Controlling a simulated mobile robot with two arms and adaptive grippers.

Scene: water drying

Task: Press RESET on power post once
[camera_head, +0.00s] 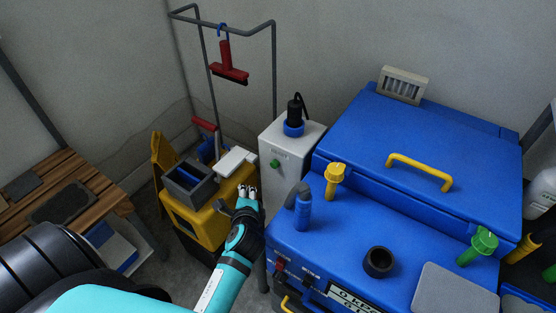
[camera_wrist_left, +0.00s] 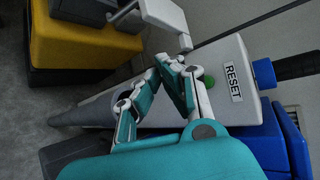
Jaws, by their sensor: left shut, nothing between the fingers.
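The power post (camera_head: 283,150) is a pale grey upright box with a black plug in a blue socket on top. Its green button (camera_head: 275,164) sits on the front face below a small label. In the left wrist view the RESET label (camera_wrist_left: 232,69) is readable, and the green button (camera_wrist_left: 209,81) shows beside my fingers, partly hidden by them. My left gripper (camera_head: 247,191) is shut and empty, in front of the post and below and left of the button. It also shows in the left wrist view (camera_wrist_left: 167,65). I cannot tell whether it touches the post. My right gripper is not in view.
A blue machine (camera_head: 345,210) with a yellow-handled lid stands right of the post. A yellow cart (camera_head: 205,225) with a grey bin stands to the left. A metal rack (camera_head: 275,70) holds a red squeegee behind. A wooden slatted bench (camera_head: 90,195) is at far left.

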